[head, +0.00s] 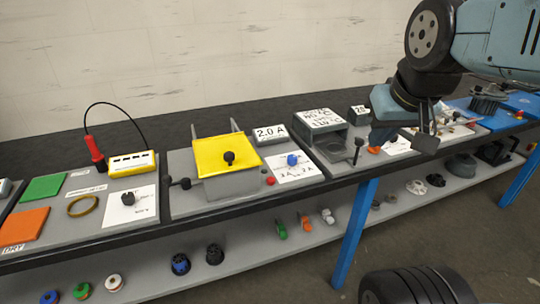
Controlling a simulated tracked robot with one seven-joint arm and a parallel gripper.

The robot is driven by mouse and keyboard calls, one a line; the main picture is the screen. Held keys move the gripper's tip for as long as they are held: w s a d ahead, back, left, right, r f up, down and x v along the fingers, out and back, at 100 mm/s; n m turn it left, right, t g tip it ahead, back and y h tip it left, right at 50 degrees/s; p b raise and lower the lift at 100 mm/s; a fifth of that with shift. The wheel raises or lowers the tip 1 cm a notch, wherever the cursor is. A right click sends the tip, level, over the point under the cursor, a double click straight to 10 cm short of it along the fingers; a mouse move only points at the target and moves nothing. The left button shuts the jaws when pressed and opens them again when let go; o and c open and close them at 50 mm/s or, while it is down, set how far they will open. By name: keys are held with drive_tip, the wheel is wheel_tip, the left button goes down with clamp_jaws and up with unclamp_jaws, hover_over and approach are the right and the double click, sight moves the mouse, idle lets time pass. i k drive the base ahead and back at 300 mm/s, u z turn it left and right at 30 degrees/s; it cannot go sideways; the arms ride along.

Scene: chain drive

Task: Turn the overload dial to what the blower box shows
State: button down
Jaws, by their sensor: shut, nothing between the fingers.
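A blue knob (292,160) sits on a white card (296,174) printed with several amp values, which looks like the overload dial; which way it points is too small to tell. Behind it a sign plate (270,132) reads 2.0 A, beside a box with a yellow lid (227,157) and a black knob on top. I cannot tell for sure which box is the blower box. My gripper (426,142) is shut and empty, hanging to the right of the dial, over the bench's right part.
A grey box (320,121) with temperature markings and a black lever (358,150) stand between the dial and my gripper. A red button (270,181) lies left of the card. A tester (132,163) with a cable and another black knob (128,198) are further left.

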sight(292, 160)
drive_tip(key=z, duration=0.05)
drive_tip(key=k, duration=0.5)
drive_tip(key=u, duration=1.2)
drive_tip(key=i, duration=0.7)
drive_tip(key=z, duration=0.7)
